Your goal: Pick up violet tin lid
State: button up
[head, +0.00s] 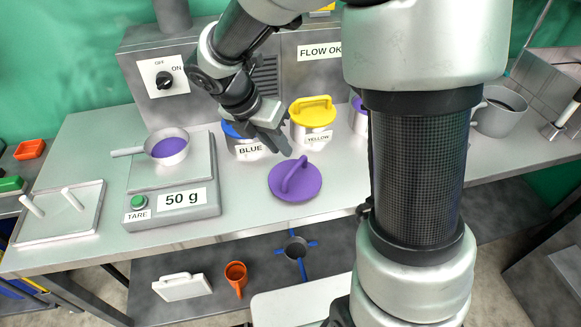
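The violet tin lid (312,184) lies flat on the metal worktop, with its arched handle standing up. My gripper (284,148) is above and behind the lid, just left of its handle line, and appears apart from it. Its dark fingers point down and to the right, in front of the blue tin. I see nothing held in them, but their gap is not clear from this angle. A violet tin (360,120) stands behind, mostly hidden by my arm.
The blue tin (248,151) and the yellow-lidded tin (312,136) stand close behind the lid. A scale (176,212) reading 50 g holds a small pan (170,136) of violet powder at left. The worktop in front of the lid is clear.

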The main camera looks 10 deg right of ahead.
aim_at(294, 167)
jog(key=b+x, duration=0.2)
jog(key=x, duration=1)
jog(key=shift+r, duration=0.1)
grip_shut()
